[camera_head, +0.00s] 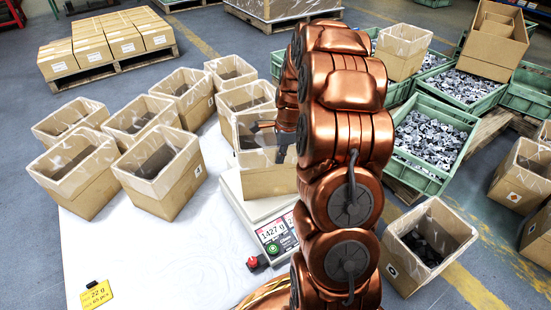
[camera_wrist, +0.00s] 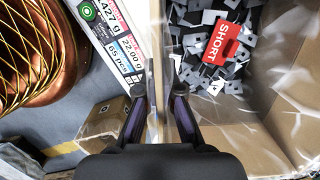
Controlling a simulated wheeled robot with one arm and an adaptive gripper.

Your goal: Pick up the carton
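The carton (camera_head: 265,178) is an open-topped cardboard box with a clear liner, standing on the scale (camera_head: 258,208). In the wrist view, the wall of the carton (camera_wrist: 158,60) runs between the two fingers of my gripper (camera_wrist: 160,105), one finger on the outside and one on the inside. The gap to the wall is small, and whether the fingers press on it is unclear. Grey stamped parts and a red SHORT label (camera_wrist: 221,42) lie inside. In the head view, my gripper (camera_head: 281,143) is at the carton's rim, partly hidden by my arm.
The scale display (camera_head: 275,232) reads 1427 g. Several similar cartons (camera_head: 160,170) stand close behind and left on the white table (camera_head: 150,255). A yellow tag (camera_head: 96,295) lies at the front left. Green crates (camera_head: 430,145) and another carton (camera_head: 428,245) are to the right.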

